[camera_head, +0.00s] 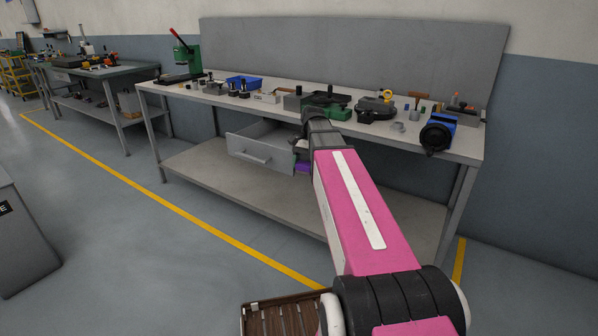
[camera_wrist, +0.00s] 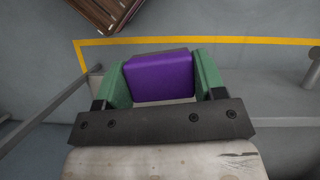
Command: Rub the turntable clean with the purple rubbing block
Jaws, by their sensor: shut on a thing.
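The purple rubbing block (camera_wrist: 160,76) is held between the green fingers of my gripper (camera_wrist: 162,80), seen close up in the wrist view. In the head view the purple block (camera_head: 304,168) shows as a small patch beside my pink arm, below the bench top and right next to the open drawer. Most of my gripper is hidden behind my arm there. A dark, round, low device (camera_head: 376,109) on the right part of the bench may be the turntable; I cannot tell for sure. My gripper is below and to the left of it, apart from it.
The grey workbench (camera_head: 200,93) has an open drawer (camera_head: 250,152) and a lower shelf (camera_head: 215,175). A blue bin (camera_head: 243,82), a green press (camera_head: 186,55) and a blue-and-black device (camera_head: 438,132) stand on top. A brown slatted thing (camera_head: 285,315) is near me. Open floor lies left.

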